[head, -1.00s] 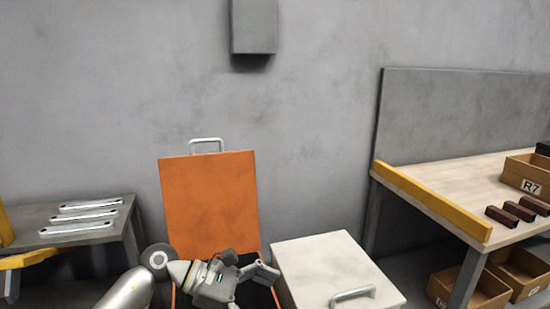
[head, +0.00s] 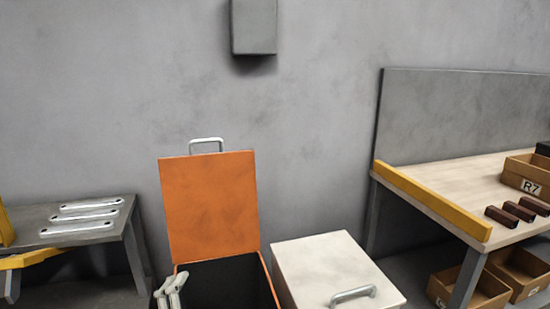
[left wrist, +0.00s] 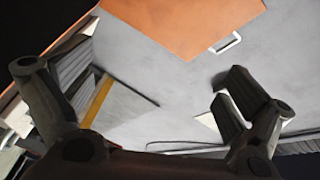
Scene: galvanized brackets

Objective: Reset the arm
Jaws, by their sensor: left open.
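My left gripper (left wrist: 155,88) shows in the left wrist view, its two dark fingers spread wide with nothing between them. Beyond the fingers, the wrist view shows an orange lid (left wrist: 185,18) with a pale handle (left wrist: 228,42) and grey wall. In the head view the orange bin's lid (head: 210,205) stands upright and open above its dark inside (head: 228,283). Three galvanized brackets (head: 82,215) lie on the grey table (head: 112,243) at left. My right gripper is not in view.
A white lidded box (head: 325,265) with a handle stands right of the orange bin. A workbench (head: 450,190) with a yellow edge, dark red blocks (head: 518,211) and a crate marked R7 (head: 525,173) is at right. More crates (head: 480,290) sit below it. A grey box (head: 254,25) hangs on the wall.

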